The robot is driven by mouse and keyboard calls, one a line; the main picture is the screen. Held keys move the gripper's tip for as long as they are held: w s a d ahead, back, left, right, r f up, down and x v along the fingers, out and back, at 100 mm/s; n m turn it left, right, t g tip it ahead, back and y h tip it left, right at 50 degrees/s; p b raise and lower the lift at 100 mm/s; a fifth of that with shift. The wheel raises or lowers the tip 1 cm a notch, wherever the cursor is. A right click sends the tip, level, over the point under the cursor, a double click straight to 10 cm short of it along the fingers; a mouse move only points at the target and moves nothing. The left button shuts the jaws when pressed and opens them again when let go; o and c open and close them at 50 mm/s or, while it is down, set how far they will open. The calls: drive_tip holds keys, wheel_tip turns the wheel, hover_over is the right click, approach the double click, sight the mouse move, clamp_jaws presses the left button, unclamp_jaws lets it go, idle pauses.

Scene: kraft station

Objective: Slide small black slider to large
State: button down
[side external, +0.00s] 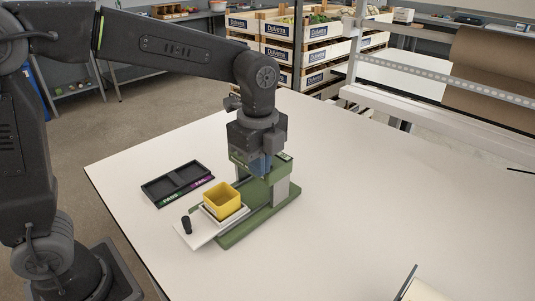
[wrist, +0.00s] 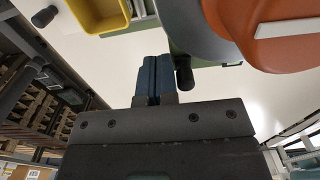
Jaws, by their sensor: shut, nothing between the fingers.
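A green machine (side external: 258,213) stands on the white table, with its upper part close under my wrist. In the wrist view a short black peg (wrist: 184,74), which looks like the small slider, sticks out beside my fingers. My gripper (side external: 261,166) is upright at the machine's head. Its blue fingers (wrist: 154,68) are together and empty, just left of the black peg in the wrist view. I cannot tell whether they touch it. The slider is hidden in the side view, and no "large" marking is readable.
A yellow bin (side external: 222,201) sits on a white slide plate (side external: 197,232) with a black knob (side external: 186,225). A black two-part tray (side external: 178,183) marked PASS and FAIL lies left. An orange rounded part (wrist: 270,35) fills the wrist view's upper right. The table's right side is mostly clear.

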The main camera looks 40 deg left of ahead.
drive_tip(key=shift+w, duration=1.25)
drive_tip(key=shift+s, duration=0.4)
idle(0.4)
drive_tip(key=shift+r, duration=3.5)
drive_tip(key=s+a+f+n+t, duration=0.2)
drive_tip(key=s+a+n, duration=0.2)
drive_tip(key=s+n, duration=0.4)
drive_tip(key=s+a+f+n+t, duration=0.2)
drive_tip(key=s+a+n, duration=0.3)
drive_tip(key=s+n, duration=0.4)
drive_tip(key=shift+f+n+t, duration=0.4)
drive_tip(key=shift+n+t, duration=0.1)
drive_tip(key=shift+t, duration=0.3)
